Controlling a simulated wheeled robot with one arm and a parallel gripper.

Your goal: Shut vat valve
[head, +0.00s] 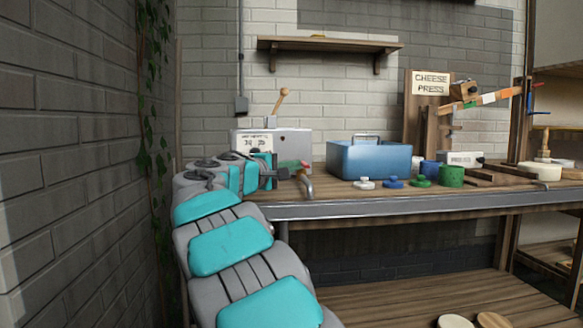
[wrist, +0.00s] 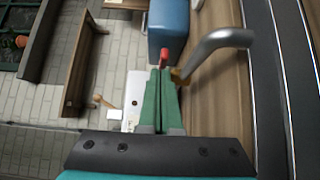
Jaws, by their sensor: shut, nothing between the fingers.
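The valve shows as a red handle tip (wrist: 164,54) and a brass piece (wrist: 178,77) beside a bent grey metal spout (wrist: 222,40) in the wrist view. In the head view the spout (head: 308,187) curves down at the table's front edge, with red (head: 304,164) just above it. My gripper (wrist: 159,72) has its green fingers shut together and empty. The fingertips are right by the red handle; I cannot tell whether they touch it. In the head view my gripper (head: 297,163) partly hides the valve. The handle's exact angle cannot be told.
A grey-white box (head: 298,143) with a wooden-knobbed lever (head: 281,98) stands behind my gripper. A blue tub (head: 370,160), several small lids and cups, and a cheese press (head: 430,110) stand to the right. A brick wall (head: 65,150) is close at left.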

